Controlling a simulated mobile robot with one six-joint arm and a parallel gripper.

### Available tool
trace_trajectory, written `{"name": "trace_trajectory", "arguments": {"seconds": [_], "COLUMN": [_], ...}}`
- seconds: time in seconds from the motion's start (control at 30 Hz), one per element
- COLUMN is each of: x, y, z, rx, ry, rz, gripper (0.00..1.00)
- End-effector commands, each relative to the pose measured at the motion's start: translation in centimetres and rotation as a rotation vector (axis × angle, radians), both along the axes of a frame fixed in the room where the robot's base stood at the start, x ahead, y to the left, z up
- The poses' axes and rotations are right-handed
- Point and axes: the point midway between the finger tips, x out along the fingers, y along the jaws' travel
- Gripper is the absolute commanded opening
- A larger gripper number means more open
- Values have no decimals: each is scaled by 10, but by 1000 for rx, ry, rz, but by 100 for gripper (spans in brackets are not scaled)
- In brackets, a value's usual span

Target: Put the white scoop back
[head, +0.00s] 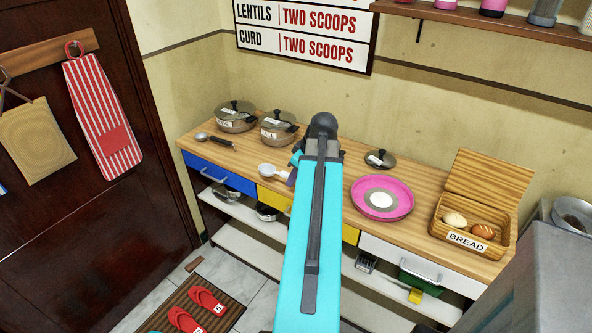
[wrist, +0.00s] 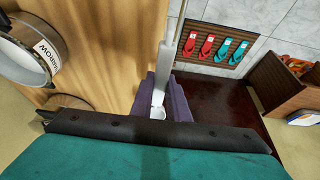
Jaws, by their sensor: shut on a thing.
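The white scoop (head: 270,169) shows in the head view at the counter's front, its bowl to the left of my gripper (head: 293,176). My gripper is mostly hidden behind my cyan arm; a bit of purple finger shows beside the scoop. In the wrist view, the purple fingers (wrist: 165,103) are shut on the pale handle of the scoop (wrist: 160,75), which runs up the picture. I cannot tell whether the scoop touches the counter.
On the wooden counter (head: 335,187) stand two lidded pots (head: 236,120) (head: 277,130), with a dark-handled ladle (head: 213,139) in front. Slippers (head: 207,300) lie on a floor mat.

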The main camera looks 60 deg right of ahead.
Motion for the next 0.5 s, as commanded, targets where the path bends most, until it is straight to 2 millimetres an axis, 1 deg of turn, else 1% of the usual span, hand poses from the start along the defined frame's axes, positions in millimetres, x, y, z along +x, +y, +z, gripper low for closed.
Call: {"name": "trace_trajectory", "arguments": {"seconds": [0.03,0.5], "x": [4,26], "y": [-8,-54], "z": [1,-4], "rx": [0,0], "ry": [0,0], "rz": [0,1], "gripper": [0,0]}}
